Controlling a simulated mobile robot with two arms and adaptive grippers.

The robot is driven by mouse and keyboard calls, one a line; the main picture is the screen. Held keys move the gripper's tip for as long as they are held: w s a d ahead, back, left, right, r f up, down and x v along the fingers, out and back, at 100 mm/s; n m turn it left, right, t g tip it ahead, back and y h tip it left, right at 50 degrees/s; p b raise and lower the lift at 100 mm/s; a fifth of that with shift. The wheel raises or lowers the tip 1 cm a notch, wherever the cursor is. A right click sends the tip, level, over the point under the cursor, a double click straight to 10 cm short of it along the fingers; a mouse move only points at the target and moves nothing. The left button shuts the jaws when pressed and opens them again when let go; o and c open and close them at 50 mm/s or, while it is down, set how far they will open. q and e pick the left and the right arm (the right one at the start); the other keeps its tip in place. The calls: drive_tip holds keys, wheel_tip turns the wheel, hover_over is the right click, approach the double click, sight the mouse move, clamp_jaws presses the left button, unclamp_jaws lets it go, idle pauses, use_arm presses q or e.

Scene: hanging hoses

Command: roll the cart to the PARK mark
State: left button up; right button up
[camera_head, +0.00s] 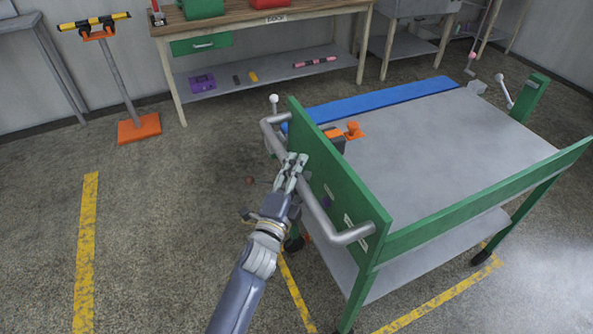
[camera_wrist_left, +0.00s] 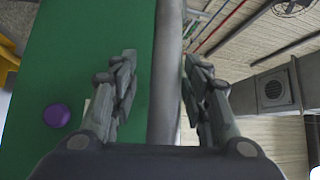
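The cart has a green frame (camera_head: 430,228), a grey top (camera_head: 430,150) and a lower shelf. A grey tubular push handle (camera_head: 318,213) runs along its near-left end, in front of a green end panel (camera_head: 325,165). My left gripper (camera_head: 291,168) is at the handle's middle. In the left wrist view, the handle bar (camera_wrist_left: 166,70) lies between the two fingers (camera_wrist_left: 160,85). They are spread, with a gap on the left of the bar; the right finger is very close to it. My right gripper is not in view. No lettering reading PARK can be made out.
Yellow floor lines (camera_head: 86,250) lie at left and under the cart (camera_head: 440,300). A workbench (camera_head: 270,25) stands behind, with an orange-based stand (camera_head: 139,128) left of it. The left floor is clear.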

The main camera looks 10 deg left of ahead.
use_arm(q)
drive_tip(key=shift+a, duration=0.1)
drive_tip(key=shift+s+a, duration=0.1)
drive_tip(key=shift+s, duration=0.25)
drive_tip(key=v, duration=1.1)
drive_tip(key=shift+s, duration=0.15)
